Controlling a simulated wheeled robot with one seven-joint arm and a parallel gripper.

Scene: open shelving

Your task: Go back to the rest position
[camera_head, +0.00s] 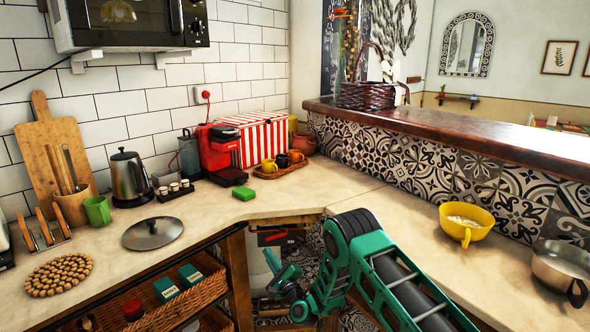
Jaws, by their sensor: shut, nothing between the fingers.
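My arm, green and black, reaches in from the lower right of the head view and bends down below the counter's front edge. My gripper (276,266) is at its end, in front of the open shelving in the corner under the worktop. It is small in the picture and looks shut, with nothing held. It is apart from the counter items.
The counter (330,185) holds a green sponge (243,193), a pot lid (152,233), a red coffee machine (220,148), a yellow bowl (467,232) and a pan (562,270). Wicker baskets (180,301) fill the shelves at lower left. The counter's middle is clear.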

